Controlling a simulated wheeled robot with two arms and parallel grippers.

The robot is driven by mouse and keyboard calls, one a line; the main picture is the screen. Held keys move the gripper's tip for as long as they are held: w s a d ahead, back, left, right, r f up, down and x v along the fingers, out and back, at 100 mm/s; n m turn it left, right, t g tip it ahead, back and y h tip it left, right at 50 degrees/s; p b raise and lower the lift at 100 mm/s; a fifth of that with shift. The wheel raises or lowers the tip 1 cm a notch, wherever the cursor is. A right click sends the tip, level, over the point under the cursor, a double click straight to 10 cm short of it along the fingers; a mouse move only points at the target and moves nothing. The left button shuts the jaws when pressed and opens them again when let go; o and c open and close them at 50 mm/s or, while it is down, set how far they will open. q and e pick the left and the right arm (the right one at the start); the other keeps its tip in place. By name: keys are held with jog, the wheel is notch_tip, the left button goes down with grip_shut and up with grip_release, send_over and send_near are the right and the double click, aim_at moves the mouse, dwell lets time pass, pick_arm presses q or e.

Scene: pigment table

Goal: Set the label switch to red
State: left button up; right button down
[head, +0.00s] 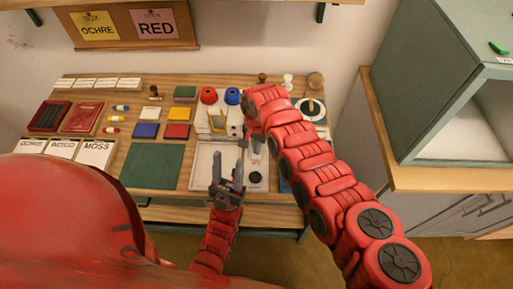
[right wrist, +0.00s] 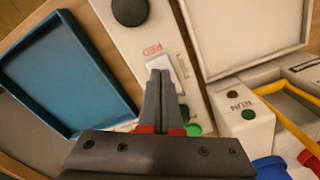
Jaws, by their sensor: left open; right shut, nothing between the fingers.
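The label switch is a pale slider (right wrist: 157,62) on a narrow white panel (right wrist: 190,85), beside a printed RED in the right wrist view. A second label on the panel is too small to read surely. My right gripper (right wrist: 160,76) is shut and empty, its fingertips at the slider's near edge; I cannot tell whether they touch. In the head view my right gripper (head: 255,139) is over the panel's far part and partly hides it; the panel's black knob (head: 255,178) shows nearer. My left gripper (head: 228,168) is open and empty over the white tray (head: 199,168).
A blue tray (right wrist: 70,75) lies beside the panel. The wall board (head: 125,42) carries an OCHRE card and a RED card. A green mat (head: 152,167) is bare.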

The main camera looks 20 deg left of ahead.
notch_tip(320, 180, up, 3)
jog(key=shift+f+p, duration=0.1)
jog(key=shift+p, duration=0.7)
notch_tip(320, 180, up, 3)
jog(key=shift+f+p, duration=0.15)
jog(key=shift+p, duration=0.65)
